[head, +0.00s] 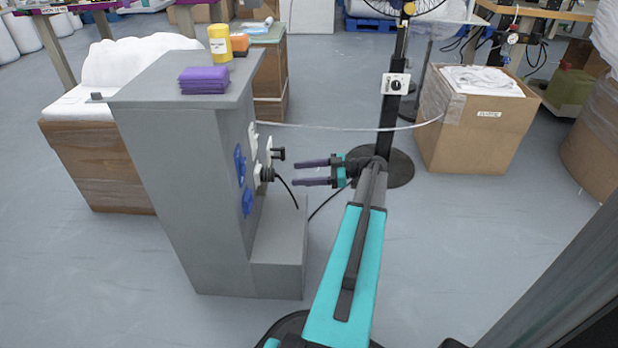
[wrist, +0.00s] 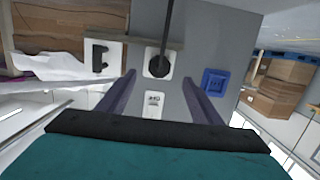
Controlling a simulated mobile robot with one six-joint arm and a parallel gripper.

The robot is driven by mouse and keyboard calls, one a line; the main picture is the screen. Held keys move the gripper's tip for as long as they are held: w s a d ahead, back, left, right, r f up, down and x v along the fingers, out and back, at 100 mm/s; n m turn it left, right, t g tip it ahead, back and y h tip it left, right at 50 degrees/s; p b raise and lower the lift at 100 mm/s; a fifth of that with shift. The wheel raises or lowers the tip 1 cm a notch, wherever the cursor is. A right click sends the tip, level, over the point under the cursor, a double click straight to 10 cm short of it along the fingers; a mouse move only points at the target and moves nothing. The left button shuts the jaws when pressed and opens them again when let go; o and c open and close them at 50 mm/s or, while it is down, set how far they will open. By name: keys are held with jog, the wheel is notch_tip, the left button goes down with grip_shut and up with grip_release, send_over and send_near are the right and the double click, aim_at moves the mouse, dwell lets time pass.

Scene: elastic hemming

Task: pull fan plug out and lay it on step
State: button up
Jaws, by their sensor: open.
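A black plug (head: 266,174) sits in a socket on the right face of a grey cabinet, its dark cable drooping to the right. In the wrist view the plug (wrist: 158,67) is seated in a white socket plate, its cable running up the picture. My gripper (head: 296,173) is open and empty, fingers pointing left at the plug with a gap between. In the wrist view the plug shows between the two purple fingers (wrist: 158,80). The grey step (head: 278,245) stands at the foot of the cabinet, its top bare. The fan (head: 408,12) stands behind my gripper.
A black bracket-like fitting (head: 278,154) juts out beside the plug; blue sockets (head: 240,165) are on the same face. The grey cabinet (head: 165,130) carries purple cloths (head: 204,80). A pale cord (head: 340,127) stretches to a cardboard box (head: 475,125).

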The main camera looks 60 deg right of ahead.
aim_at(274, 176)
jog(key=b+x, duration=0.3)
jog(key=x, duration=0.7)
jog(key=c, duration=1.3)
jog(key=shift+o, duration=0.2)
jog(key=shift+s, duration=0.1)
jog(key=shift+b+v, duration=0.35)
jog(key=shift+v, duration=0.95)
jog(key=shift+f, duration=0.2)
jog(key=shift+d, duration=0.1)
jog(key=shift+f+b+v, duration=0.15)
jog(key=shift+b+v, duration=0.05)
jog(key=shift+v, duration=0.75)
jog(key=shift+f+b+v, duration=0.15)
jog(key=shift+b+v, duration=0.05)
jog(key=shift+v, duration=0.7)
